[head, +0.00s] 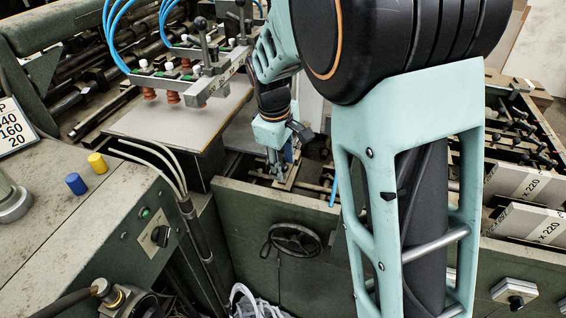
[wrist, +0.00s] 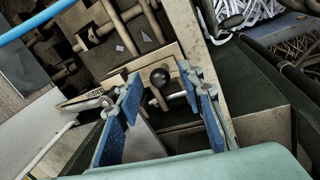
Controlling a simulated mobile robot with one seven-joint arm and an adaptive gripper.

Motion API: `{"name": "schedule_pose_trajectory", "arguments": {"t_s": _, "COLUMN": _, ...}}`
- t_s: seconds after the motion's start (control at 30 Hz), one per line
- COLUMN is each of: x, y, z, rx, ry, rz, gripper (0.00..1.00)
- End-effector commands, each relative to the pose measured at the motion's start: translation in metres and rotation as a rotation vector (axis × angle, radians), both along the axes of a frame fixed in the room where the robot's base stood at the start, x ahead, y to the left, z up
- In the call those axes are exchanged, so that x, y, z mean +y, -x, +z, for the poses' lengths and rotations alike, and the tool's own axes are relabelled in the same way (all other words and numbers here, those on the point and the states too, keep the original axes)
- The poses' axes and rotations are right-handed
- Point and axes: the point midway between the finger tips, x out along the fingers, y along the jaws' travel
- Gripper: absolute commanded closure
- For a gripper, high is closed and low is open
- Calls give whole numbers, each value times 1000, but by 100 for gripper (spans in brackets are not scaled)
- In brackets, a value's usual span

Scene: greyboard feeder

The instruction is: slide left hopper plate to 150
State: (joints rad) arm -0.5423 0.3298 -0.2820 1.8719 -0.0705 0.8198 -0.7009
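My gripper (wrist: 160,88) is open. Its two blue-padded fingers stand on either side of a black ball knob (wrist: 159,77), with visible gaps on both sides. The knob sits on a beige carriage (wrist: 148,62) that crosses metal rods, seemingly the left hopper plate's carriage. A pale grey plate (wrist: 143,138) shows between the fingers. A small scale strip (wrist: 86,100) lies left of the fingers; its figures are unreadable. In the head view my gripper (head: 282,165) points down into the hopper over the carriage (head: 287,180); the knob is hidden there.
The green hopper wall with a handwheel (head: 295,239) stands in front of my gripper. A suction-cup bar (head: 185,78) with blue hoses hangs over a grey board (head: 185,122) at left. Boxes marked 220 (head: 530,185) lie at right. A card (head: 14,128) shows 160 and 20.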

Motion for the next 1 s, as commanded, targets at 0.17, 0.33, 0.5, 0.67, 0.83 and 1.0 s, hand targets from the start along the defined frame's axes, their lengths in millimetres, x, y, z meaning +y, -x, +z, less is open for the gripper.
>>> {"name": "schedule_pose_trajectory", "arguments": {"t_s": 0.17, "x": 0, "y": 0, "z": 0, "rx": 1, "ry": 0, "rz": 0, "gripper": 65}}
{"name": "schedule_pose_trajectory", "arguments": {"t_s": 0.33, "x": 2, "y": 2, "z": 13, "rx": -2, "ry": -2, "rz": 0, "gripper": 65}}
{"name": "schedule_pose_trajectory", "arguments": {"t_s": 0.5, "x": 5, "y": 7, "z": 47, "rx": -4, "ry": -2, "rz": 1, "gripper": 65}}
{"name": "schedule_pose_trajectory", "arguments": {"t_s": 0.67, "x": 8, "y": 13, "z": 80, "rx": -4, "ry": -2, "rz": 0, "gripper": 65}}
{"name": "schedule_pose_trajectory", "arguments": {"t_s": 0.83, "x": 11, "y": 17, "z": 105, "rx": -2, "ry": -1, "rz": -1, "gripper": 65}}
{"name": "schedule_pose_trajectory", "arguments": {"t_s": 1.0, "x": 12, "y": 20, "z": 117, "rx": -1, "ry": -1, "rz": 0, "gripper": 65}}
